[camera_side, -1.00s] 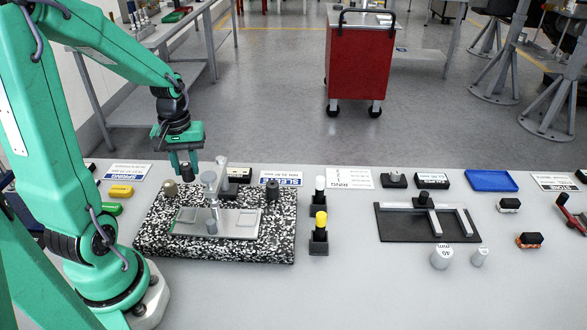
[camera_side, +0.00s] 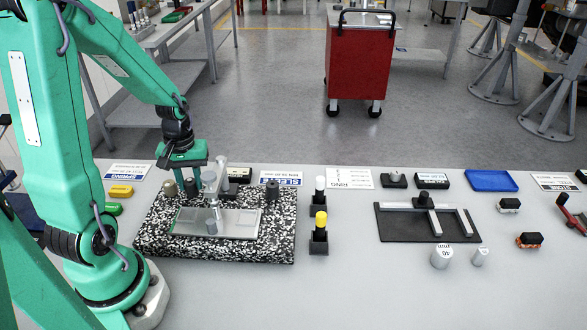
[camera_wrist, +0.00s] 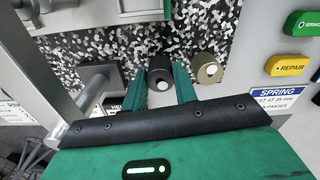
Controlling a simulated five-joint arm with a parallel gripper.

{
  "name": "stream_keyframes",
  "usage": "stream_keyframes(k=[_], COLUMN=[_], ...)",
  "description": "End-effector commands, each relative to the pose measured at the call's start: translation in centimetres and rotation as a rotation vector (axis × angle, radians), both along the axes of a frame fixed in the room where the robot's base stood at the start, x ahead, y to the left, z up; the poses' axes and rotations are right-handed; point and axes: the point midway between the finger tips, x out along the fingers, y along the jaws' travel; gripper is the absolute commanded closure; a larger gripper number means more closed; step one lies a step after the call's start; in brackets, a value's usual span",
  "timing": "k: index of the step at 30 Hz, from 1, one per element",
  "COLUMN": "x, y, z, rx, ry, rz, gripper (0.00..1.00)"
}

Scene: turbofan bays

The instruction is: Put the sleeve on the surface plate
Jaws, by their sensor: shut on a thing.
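The surface plate (camera_side: 160,235) is a black-and-white speckled block in front of my arm; its speckled top also shows in the wrist view (camera_wrist: 75,50). My gripper (camera_side: 189,178) points down over the plate's back left part. It is shut on the sleeve (camera_side: 191,188), a dark upright cylinder. In the wrist view the sleeve (camera_wrist: 160,66) shows between and just beyond my green fingers (camera_wrist: 160,92), with a pale round spot on it. The sleeve is at or just above the plate's top; I cannot tell whether it touches.
A khaki cylinder (camera_side: 170,188) stands close left of the sleeve. Another dark cylinder (camera_side: 272,189) stands at the plate's back right. The plate's front strip is clear.

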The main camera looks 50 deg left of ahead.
Motion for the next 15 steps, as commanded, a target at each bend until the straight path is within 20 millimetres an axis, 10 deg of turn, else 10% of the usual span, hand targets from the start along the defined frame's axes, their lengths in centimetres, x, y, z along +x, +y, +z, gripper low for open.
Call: stream_keyframes(k=[8,9,15], x=[0.01,0.01,0.01], y=[0.01,0.01,0.01], z=[-0.31,-0.28,-0.26], rx=[0.000,0.000,0.000], ry=[0.000,0.000,0.000], rz=[0.000,0.000,0.000], gripper=[0.99,0.64,0.50])
